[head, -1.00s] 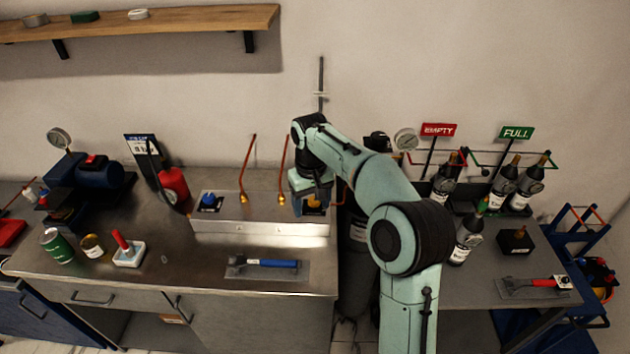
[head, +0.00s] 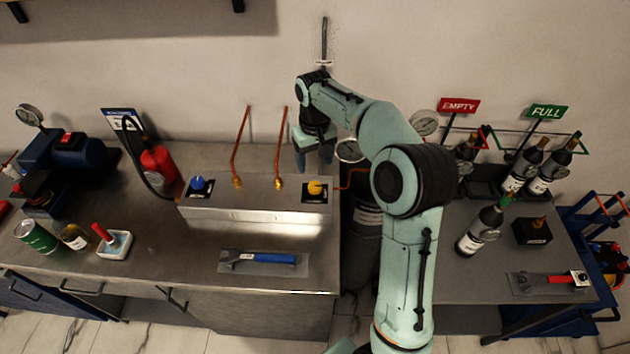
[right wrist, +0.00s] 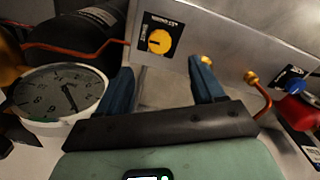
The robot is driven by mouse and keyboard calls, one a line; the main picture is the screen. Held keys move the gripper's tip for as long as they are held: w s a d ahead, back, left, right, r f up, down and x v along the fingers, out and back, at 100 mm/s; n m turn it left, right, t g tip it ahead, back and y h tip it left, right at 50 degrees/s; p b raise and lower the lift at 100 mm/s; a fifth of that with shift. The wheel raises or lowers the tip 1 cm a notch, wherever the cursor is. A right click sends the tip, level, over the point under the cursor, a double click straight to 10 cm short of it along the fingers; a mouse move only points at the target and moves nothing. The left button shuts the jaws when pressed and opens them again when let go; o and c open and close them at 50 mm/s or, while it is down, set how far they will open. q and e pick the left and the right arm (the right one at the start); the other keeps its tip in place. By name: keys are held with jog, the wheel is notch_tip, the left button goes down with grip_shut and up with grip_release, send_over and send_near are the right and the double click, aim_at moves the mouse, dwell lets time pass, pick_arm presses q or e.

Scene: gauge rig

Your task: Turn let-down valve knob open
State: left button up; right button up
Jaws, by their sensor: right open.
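A yellow knob (head: 314,188) on a black plate sits on the right end of the raised steel panel (head: 255,215). It also shows in the right wrist view (right wrist: 159,41), where its label is too small to read surely. A blue knob (head: 197,183) sits on the panel's left end and shows at the right edge of the wrist view (right wrist: 291,86). I cannot tell from the lettering which is the let-down valve. My right gripper (head: 314,165) is open and empty, just behind the yellow knob and apart from it. My left gripper is out of view.
Two copper pipes (head: 238,150) rise from the panel left of my right gripper. A round gauge (right wrist: 62,92) and a dark cylinder (head: 366,215) stand close by on the right. A blue-handled tool (head: 270,257) lies on a mat in front.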

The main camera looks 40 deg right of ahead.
aim_at(315, 186)
notch_tip(315, 186, down, 10)
jog(key=shift+f+b, duration=0.1)
jog(key=shift+b, duration=0.3)
jog(key=c, duration=1.1)
